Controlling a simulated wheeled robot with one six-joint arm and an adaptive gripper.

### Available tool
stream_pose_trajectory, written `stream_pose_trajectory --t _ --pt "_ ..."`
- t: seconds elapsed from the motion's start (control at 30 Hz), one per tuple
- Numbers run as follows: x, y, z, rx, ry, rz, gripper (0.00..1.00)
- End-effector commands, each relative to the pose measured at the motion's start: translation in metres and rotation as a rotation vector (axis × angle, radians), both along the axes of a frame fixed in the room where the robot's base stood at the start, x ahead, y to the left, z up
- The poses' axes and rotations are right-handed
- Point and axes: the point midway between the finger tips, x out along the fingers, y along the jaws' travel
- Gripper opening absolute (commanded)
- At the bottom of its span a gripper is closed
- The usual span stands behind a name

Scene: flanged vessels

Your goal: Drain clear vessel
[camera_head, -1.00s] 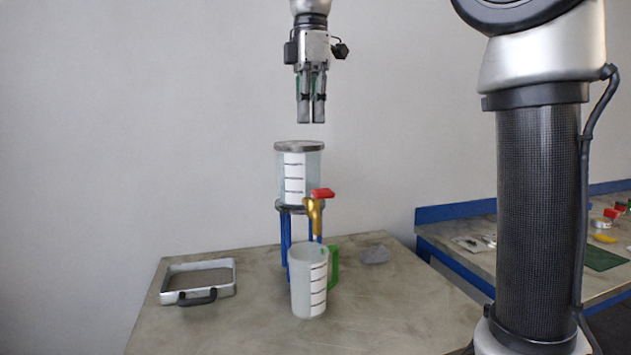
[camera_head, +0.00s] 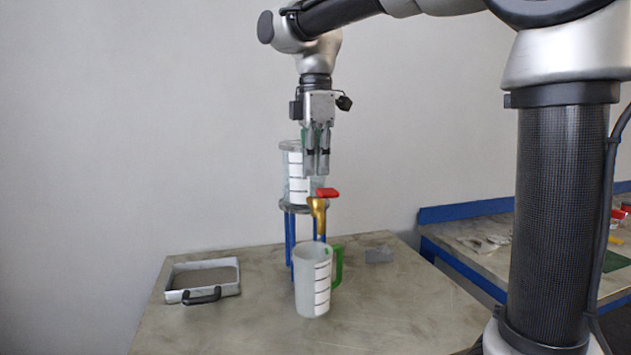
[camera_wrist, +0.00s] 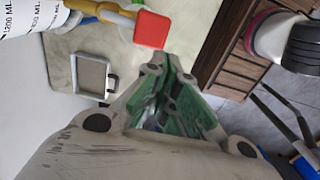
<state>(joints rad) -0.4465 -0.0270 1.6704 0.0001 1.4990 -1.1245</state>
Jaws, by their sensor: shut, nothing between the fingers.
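The clear vessel (camera_head: 297,187) with a marked white scale stands on a blue-legged stand (camera_head: 289,238). A brass tap (camera_head: 318,215) with a red handle (camera_head: 328,193) sticks out of its lower front. A clear measuring jug (camera_head: 312,280) with a green handle stands upright on the table below the tap. My gripper (camera_head: 317,172) points down, shut and empty, in front of the vessel and just above the red handle. In the wrist view the red handle (camera_wrist: 151,29) lies just beyond the shut fingertips (camera_wrist: 167,62), apart from them as far as I can tell.
A metal tray (camera_head: 203,281) with a black handle lies at the table's left. A small grey block (camera_head: 379,255) lies right of the jug. A blue-edged bench (camera_head: 470,212) with small items stands at the right. The table's front right is clear.

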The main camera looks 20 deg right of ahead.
Motion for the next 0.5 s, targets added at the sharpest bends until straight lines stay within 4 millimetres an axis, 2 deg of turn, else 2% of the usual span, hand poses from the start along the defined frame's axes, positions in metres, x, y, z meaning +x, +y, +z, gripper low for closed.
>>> stream_pose_trajectory --t 0.1,0.2,0.5 --pt "-0.001 0.000 -0.019 -0.001 0.002 0.000 0.00" --pt "0.000 0.000 -0.029 -0.001 0.001 0.000 0.00" --pt "0.000 0.000 -0.037 0.000 -0.001 0.000 0.00"
